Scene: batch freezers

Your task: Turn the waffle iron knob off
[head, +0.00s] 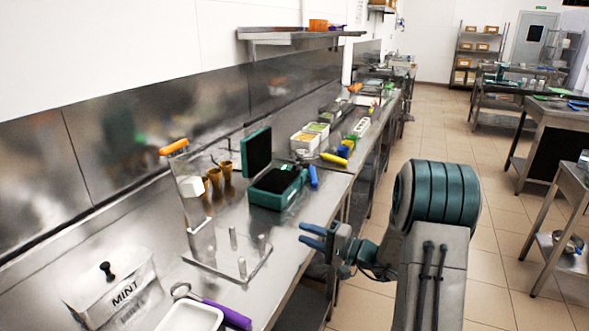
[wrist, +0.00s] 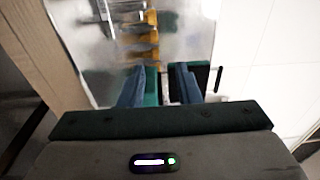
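The waffle iron (head: 277,189) is a dark green box on the steel counter, with its lid (head: 257,152) standing open and black plates inside. I cannot make out its knob in either view. My gripper (head: 307,236) has blue fingers and is beside the counter's front edge, nearer to me than the waffle iron and apart from it. In the wrist view, my gripper (wrist: 159,84) is open, with a gap between the fingers and nothing held. Part of the green waffle iron (wrist: 152,88) shows beyond that gap, mostly hidden by the fingers.
A clear stand holds brown cones (head: 227,168) left of the waffle iron. A blue-handled object (head: 313,176) and a yellow one (head: 334,159) lie to its right. A MINT container (head: 110,285) and a purple-handled scoop (head: 228,314) are nearest. The tiled aisle (head: 500,240) is open.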

